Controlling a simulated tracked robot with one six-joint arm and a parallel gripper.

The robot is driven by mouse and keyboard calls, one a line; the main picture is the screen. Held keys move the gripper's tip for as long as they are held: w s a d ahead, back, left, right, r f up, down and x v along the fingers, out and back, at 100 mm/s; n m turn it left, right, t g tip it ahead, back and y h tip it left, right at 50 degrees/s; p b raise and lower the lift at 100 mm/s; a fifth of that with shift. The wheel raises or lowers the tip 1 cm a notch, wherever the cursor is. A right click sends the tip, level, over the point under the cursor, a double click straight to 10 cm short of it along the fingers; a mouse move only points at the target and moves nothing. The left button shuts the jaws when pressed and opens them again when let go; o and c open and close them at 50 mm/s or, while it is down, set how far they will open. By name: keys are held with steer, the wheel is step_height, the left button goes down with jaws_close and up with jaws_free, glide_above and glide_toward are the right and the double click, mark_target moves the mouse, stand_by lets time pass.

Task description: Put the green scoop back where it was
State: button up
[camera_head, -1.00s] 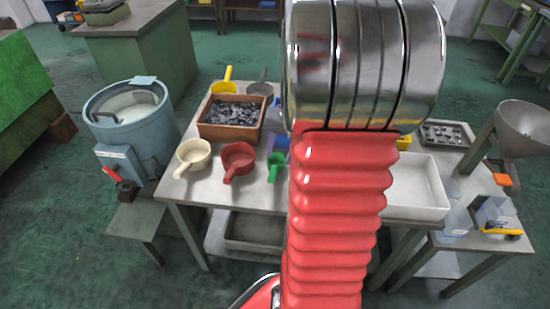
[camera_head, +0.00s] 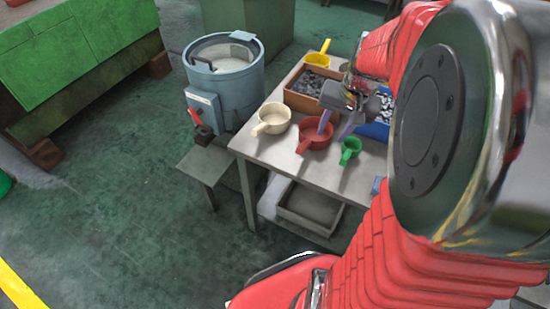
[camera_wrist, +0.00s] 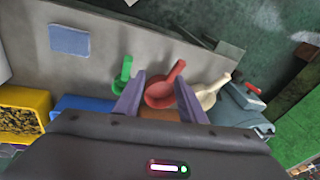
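The green scoop (camera_head: 349,150) stands on the table near its front edge, right of the red scoop (camera_head: 315,135). It also shows in the wrist view (camera_wrist: 122,75), left of my left finger. My gripper (camera_head: 335,124) is over the table around the red scoop and the green scoop. In the wrist view my gripper (camera_wrist: 160,100) is open, with the red scoop (camera_wrist: 165,92) showing between its fingers. I see nothing held, and cannot tell the fingers' height above the scoops.
A cream scoop (camera_head: 272,119) stands left of the red one, and a yellow scoop (camera_head: 318,59) lies at the back. A brown bin (camera_head: 300,103) of dark parts and a blue bin (camera_head: 374,131) stand behind. A blue-grey drum machine (camera_head: 228,95) stands left of the table.

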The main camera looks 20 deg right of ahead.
steer(key=s+a+r+n+t, duration=0.1)
steer(key=s+a+r+n, duration=0.1)
steer(key=a, duration=0.5)
steer(key=s+a+r+n+t, duration=0.1)
steer(key=s+a+r+n, duration=0.2)
steer(key=a, duration=0.4)
steer(key=s+a+r+n, duration=0.3)
steer(key=s+a, duration=0.1)
steer(key=a, duration=0.3)
steer(key=shift+r+t, duration=0.3)
steer(key=shift+t, duration=0.1)
